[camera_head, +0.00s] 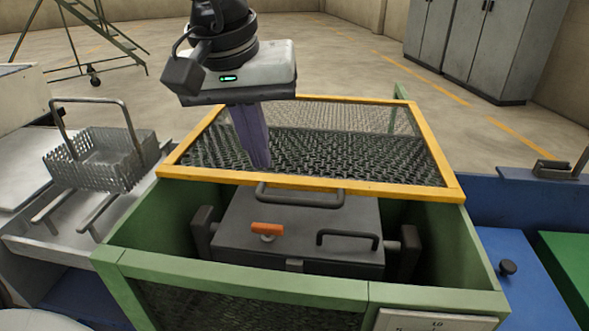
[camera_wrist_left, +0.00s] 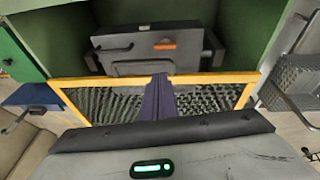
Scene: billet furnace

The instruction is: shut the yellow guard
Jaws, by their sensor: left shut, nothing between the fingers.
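The yellow guard (camera_head: 312,187) is a yellow-framed panel of dark mesh at the back of a green-walled box (camera_head: 240,286). The box's front part is uncovered and its inside shows. The guard's yellow rail also shows in the wrist view (camera_wrist_left: 213,78). My left gripper (camera_head: 260,165) is shut and empty, its purple fingers pointing down over the left part of the mesh. In the wrist view the fingertips (camera_wrist_left: 159,76) overlap the rail. I cannot tell whether they touch the guard. My right gripper is not in view.
A dark grey unit (camera_head: 300,225) with black handles and an orange lever (camera_head: 267,228) sits inside the box. A perforated metal basket (camera_head: 95,165) stands left, a blue bench (camera_head: 515,205) right. Grey cabinets (camera_head: 480,45) stand behind, with open floor between.

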